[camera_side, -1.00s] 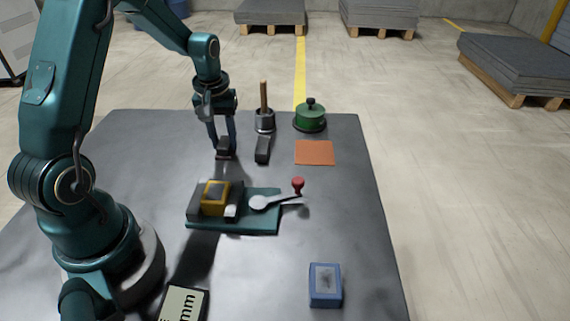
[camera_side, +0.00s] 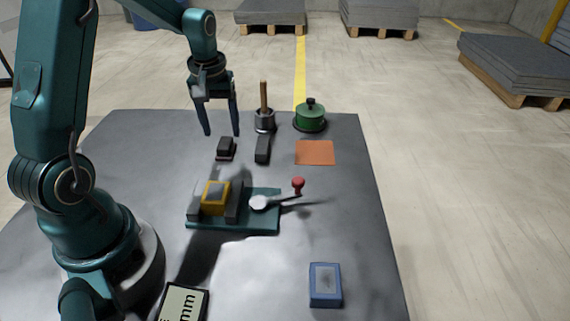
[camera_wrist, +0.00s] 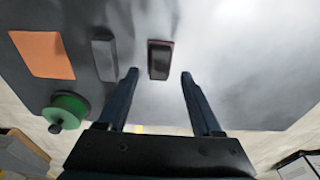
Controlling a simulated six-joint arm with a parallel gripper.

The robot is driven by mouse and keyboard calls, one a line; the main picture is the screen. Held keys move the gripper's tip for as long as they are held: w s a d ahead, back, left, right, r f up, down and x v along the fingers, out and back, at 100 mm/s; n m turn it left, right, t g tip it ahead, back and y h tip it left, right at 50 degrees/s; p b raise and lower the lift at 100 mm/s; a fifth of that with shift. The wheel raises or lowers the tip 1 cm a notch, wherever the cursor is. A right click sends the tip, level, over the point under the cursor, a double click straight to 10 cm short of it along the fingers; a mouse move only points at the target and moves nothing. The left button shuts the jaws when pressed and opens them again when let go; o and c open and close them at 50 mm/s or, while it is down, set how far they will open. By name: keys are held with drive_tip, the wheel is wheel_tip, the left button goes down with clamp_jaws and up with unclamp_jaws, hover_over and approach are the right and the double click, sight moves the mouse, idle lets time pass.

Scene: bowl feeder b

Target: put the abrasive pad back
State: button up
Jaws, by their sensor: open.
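The abrasive pad, as I take it, is a small dark block with a thin reddish base (camera_side: 226,149), lying flat on the far part of the table. It also shows in the wrist view (camera_wrist: 160,58), just beyond and between the fingertips. My gripper (camera_side: 222,134) is open and empty above the pad, with clear space between them. In the wrist view, my gripper (camera_wrist: 159,75) has its two fingers spread wide and nothing between them.
A grey bar (camera_side: 263,149) lies close right of the pad. A clamp fixture (camera_side: 235,226) holds a yellow block (camera_side: 216,195). A blue block (camera_side: 325,285) sits nearer.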

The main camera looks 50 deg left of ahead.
sight(223, 147)
wheel_tip(223, 147, up, 8)
drive_tip(key=s+d+r+m+t+h, duration=0.1)
drive_tip(key=s+d+m+t, duration=0.3)
drive_tip(key=s+d+m, duration=0.5)
drive_tip(key=s+d+r, duration=0.1)
drive_tip(key=s+d, duration=0.3)
drive_tip(key=d, duration=0.3)
drive_tip(key=shift+d+t, duration=0.3)
drive_tip(key=shift+d, duration=0.05)
